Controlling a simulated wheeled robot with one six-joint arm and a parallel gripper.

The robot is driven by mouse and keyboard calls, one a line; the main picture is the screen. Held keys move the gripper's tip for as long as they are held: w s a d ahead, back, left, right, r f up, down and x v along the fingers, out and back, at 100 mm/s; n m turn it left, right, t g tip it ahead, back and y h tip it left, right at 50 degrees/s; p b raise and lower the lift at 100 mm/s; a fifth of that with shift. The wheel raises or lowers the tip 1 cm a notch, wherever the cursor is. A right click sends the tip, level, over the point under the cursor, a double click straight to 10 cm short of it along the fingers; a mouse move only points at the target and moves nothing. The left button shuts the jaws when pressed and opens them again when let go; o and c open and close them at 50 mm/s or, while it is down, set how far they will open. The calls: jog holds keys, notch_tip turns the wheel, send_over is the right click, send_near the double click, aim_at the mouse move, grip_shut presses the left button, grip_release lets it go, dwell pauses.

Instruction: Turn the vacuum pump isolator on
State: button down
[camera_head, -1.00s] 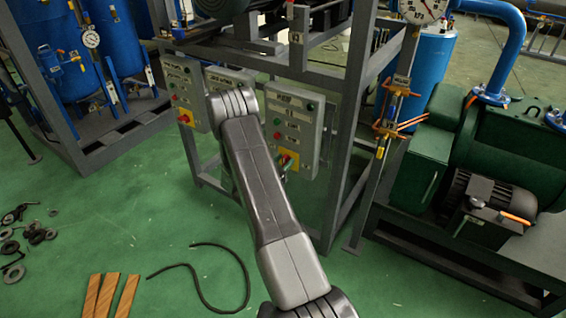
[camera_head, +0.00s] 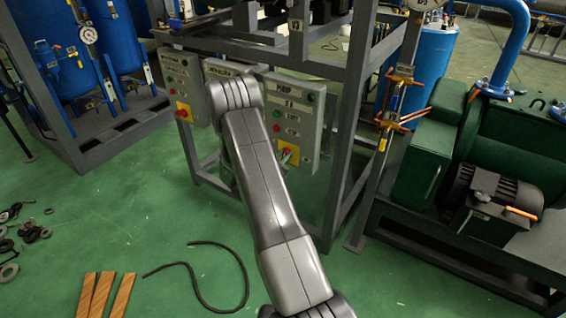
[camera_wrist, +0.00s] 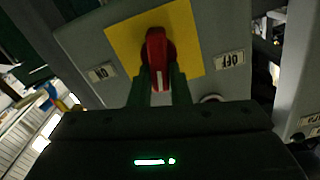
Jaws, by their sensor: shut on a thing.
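The isolator's red knob (camera_wrist: 157,48) sits on a yellow plate (camera_wrist: 120,38) on a grey panel, in the wrist view. An ON label (camera_wrist: 102,73) is on the left of the plate and an OFF label (camera_wrist: 230,59) on the right. The knob stands nearly upright in the picture, between the labels. My gripper (camera_wrist: 159,80) is shut on the knob, one finger on each side. In the head view, the pump panel (camera_head: 303,125) shows with its yellow plate (camera_head: 291,150) low down; my arm hides part of it.
Two similar panels stand to the left, one with a yellow plate (camera_head: 183,110). A grey steel frame (camera_head: 348,130) surrounds the panels. A green pump (camera_head: 510,150) is at the right. A black hose (camera_head: 240,270) and wooden strips (camera_head: 105,294) lie on the green floor.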

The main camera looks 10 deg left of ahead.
jog(key=shift+s+d+f+m+b, duration=0.1)
jog(key=shift+d+f+m+b, duration=0.15)
jog(key=shift+m+b, duration=2.55)
jog(key=shift+s+d+f+m+b, duration=0.1)
jog(key=shift+f+m+b, duration=0.2)
jog(key=shift+m+b, duration=2.5)
jog(key=shift+d+f+m+b, duration=0.25)
jog(key=shift+m+b, duration=1.55)
jog(key=shift+b, duration=1.95)
jog(key=c, duration=1.4)
grip_release()
jog(key=shift+o, duration=0.2)
